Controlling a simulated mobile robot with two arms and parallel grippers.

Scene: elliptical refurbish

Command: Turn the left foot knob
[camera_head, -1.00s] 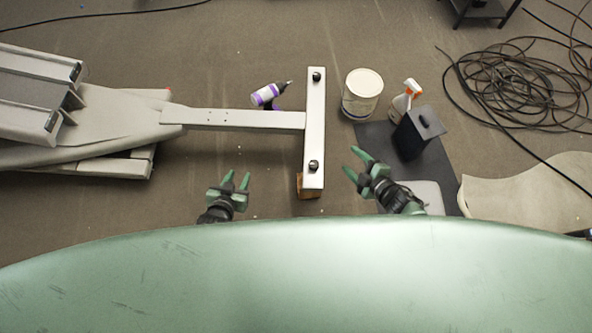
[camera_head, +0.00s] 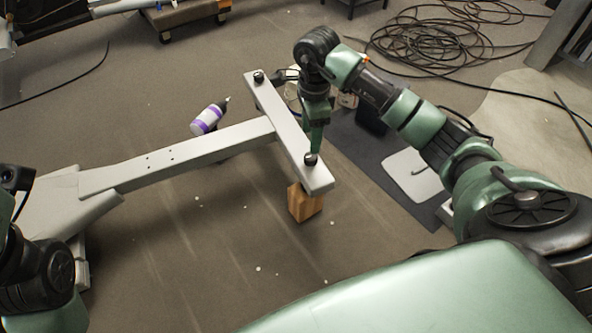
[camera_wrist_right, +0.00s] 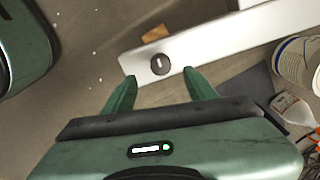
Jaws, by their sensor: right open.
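A pale crossbar (camera_head: 285,118) bears two dark round knobs. One knob (camera_head: 258,77) is at its far end and the other knob (camera_head: 310,159) is at its near end. I cannot tell which is called the left one. My right gripper (camera_head: 316,147) reaches down over the near end, its fingertips close to the near knob. In the right wrist view the right gripper (camera_wrist_right: 160,88) is open and empty. The near knob (camera_wrist_right: 160,64) lies just beyond the gap between its fingers, showing a pale slot mark. My left gripper is not in view.
A wooden block (camera_head: 304,203) stands under the bar's near end. A long beam (camera_head: 190,158) joins the bar from the left. A purple-and-white bottle-like object (camera_head: 208,119) lies behind it. A dark mat (camera_head: 375,165) and coiled cables (camera_head: 440,45) are to the right.

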